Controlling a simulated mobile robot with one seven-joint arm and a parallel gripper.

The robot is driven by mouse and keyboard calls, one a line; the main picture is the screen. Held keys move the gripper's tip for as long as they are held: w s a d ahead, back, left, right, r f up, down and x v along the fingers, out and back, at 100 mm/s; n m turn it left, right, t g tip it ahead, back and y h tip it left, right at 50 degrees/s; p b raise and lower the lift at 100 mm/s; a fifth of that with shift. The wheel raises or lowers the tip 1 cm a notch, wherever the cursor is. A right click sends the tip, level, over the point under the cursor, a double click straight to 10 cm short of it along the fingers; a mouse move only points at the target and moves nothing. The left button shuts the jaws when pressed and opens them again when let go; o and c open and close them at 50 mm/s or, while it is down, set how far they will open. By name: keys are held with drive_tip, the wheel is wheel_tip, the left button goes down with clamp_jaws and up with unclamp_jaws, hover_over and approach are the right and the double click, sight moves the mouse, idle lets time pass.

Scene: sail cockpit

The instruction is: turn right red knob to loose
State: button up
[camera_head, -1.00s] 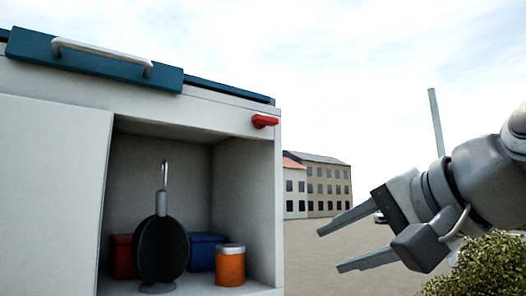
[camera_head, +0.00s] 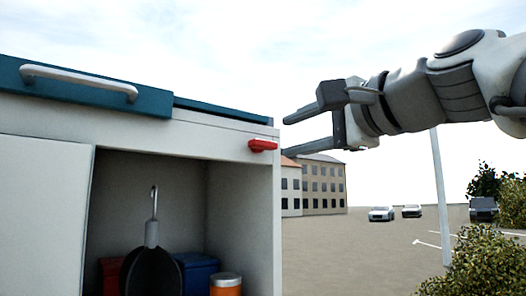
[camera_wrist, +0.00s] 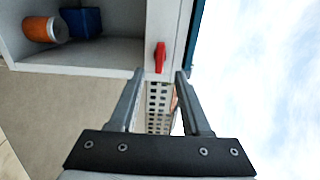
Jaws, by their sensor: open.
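The red knob (camera_head: 262,145) sits on the white front face of the cabinet, at its upper right corner above the open compartment. It also shows in the wrist view (camera_wrist: 160,57), just beyond the fingertips and roughly between their lines. My gripper (camera_head: 285,137) is open and empty, to the right of the knob in the head view, with its fingers pointing left toward it. A gap shows between the fingertips and the knob. In the wrist view my gripper (camera_wrist: 160,73) has both fingers apart with nothing between them.
The white cabinet (camera_head: 190,135) has a teal lid (camera_head: 95,88) with a metal handle (camera_head: 80,80). Its open compartment holds a dark pan-like object (camera_head: 152,270), a blue box (camera_head: 200,272), a red box (camera_head: 110,275) and an orange canister (camera_head: 226,286). Open air lies right of the cabinet.

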sight(267, 143)
drive_tip(key=p+x, duration=0.1)
drive_tip(key=x, duration=0.6)
drive_tip(key=shift+w+a, duration=0.15)
clamp_jaws()
